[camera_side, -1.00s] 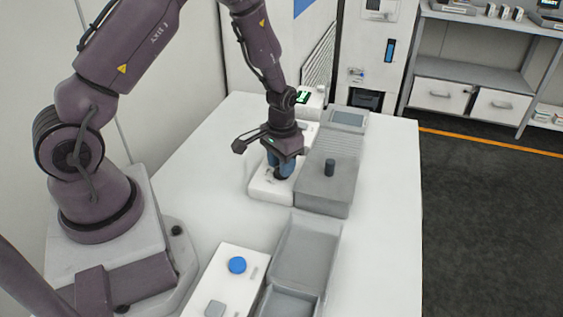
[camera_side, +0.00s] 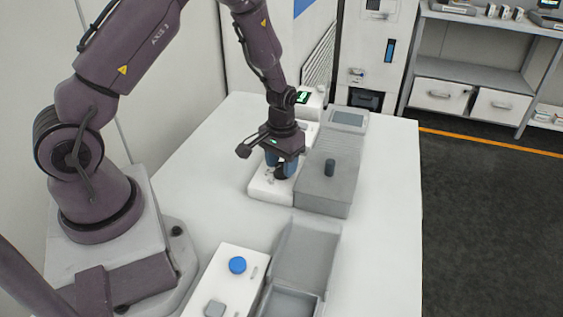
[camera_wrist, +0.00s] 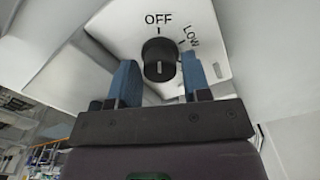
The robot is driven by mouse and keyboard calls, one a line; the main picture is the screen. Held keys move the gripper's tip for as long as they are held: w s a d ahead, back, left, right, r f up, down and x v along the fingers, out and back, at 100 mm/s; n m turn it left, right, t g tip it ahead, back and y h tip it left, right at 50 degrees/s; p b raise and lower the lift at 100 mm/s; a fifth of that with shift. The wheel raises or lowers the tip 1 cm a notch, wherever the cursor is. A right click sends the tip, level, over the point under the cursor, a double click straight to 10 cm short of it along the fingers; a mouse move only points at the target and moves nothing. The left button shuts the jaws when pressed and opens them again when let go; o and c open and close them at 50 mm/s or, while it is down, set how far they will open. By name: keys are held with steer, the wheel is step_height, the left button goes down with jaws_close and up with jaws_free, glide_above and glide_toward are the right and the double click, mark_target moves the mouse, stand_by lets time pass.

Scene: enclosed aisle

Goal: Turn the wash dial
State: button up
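The wash dial (camera_wrist: 158,72) is a black round knob with a short white mark on a white panel (camera_wrist: 120,30). The panel carries the words OFF, above the dial, and LOW to its upper right. The white mark appears roughly in line with the OFF tick. My gripper (camera_wrist: 160,72) has two blue fingers, one on each side of the dial, with visible gaps to it. In the side view, my gripper (camera_side: 280,163) hangs over the white unit (camera_side: 262,192), and the dark dial (camera_side: 281,172) shows partly between the fingers.
A white box with a blue button (camera_side: 237,265) and a grey open tray (camera_side: 293,290) lie nearer the front. The white table (camera_side: 385,200) is clear at right.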

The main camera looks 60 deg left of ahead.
mark_target(279, 166)
steer(key=shift+o, duration=0.9)
step_height(279, 166, up, 13)
steer(key=s+d+r+m+t, duration=0.2)
steer(key=s+d+r, duration=0.2)
steer(key=s+r, duration=0.4)
steer(key=s+d+r+m+t, duration=0.2)
steer(key=s+d+r, duration=0.3)
steer(key=s+r, duration=0.3)
steer(key=shift+s+r+m+t, duration=0.25)
steer(key=shift+r+m+t, duration=0.15)
steer(key=shift+r+t, duration=0.3)
